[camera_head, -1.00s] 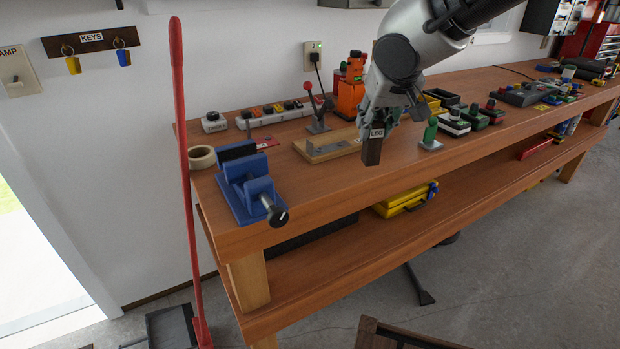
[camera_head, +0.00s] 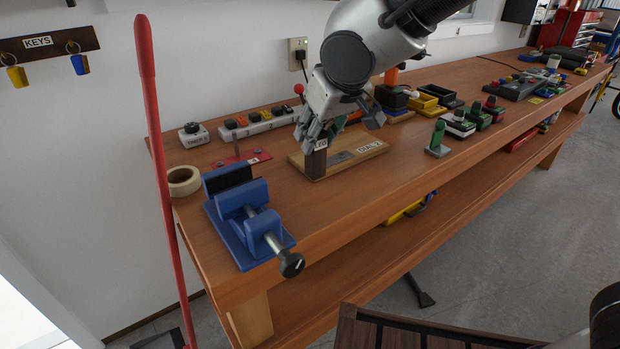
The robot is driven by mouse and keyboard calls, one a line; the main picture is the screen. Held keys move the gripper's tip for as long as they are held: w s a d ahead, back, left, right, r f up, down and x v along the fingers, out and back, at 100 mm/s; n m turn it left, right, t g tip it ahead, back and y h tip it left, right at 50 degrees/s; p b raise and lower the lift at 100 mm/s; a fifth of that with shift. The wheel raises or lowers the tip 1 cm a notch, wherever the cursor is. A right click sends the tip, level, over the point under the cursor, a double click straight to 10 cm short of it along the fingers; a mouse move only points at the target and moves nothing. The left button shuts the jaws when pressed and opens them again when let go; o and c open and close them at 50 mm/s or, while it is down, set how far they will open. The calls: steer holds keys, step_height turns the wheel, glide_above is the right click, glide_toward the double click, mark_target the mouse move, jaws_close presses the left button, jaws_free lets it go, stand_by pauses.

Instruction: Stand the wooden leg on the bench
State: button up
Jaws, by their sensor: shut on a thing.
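The wooden leg (camera_head: 317,163) is a short dark brown block with a small white label near its top. My gripper (camera_head: 319,138) is shut on its upper part and holds it upright. The leg is over the left end of a light wooden board (camera_head: 345,160) on the bench (camera_head: 290,201). Its lower end appears at the board's surface; I cannot tell whether it touches. My gripper hides the leg's top and part of the area behind it.
A blue vise (camera_head: 242,215) and a tape roll (camera_head: 183,181) are left of the board. A red plate (camera_head: 241,159) and a power strip (camera_head: 260,122) lie behind. A green-topped piece (camera_head: 438,140) stands to the right. Bare bench top lies in front of the board.

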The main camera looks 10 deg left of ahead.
mark_target(320, 156)
steer(key=shift+f, duration=3.6)
steer(key=shift+f, duration=0.15)
steer(key=o, duration=1)
steer(key=shift+o, duration=0.2)
steer(key=shift+r, duration=0.45)
steer(key=v, duration=1.1)
steer(key=shift+s+d+r, duration=0.15)
steer(key=shift+d, duration=0.1)
steer(key=shift+d, duration=0.1)
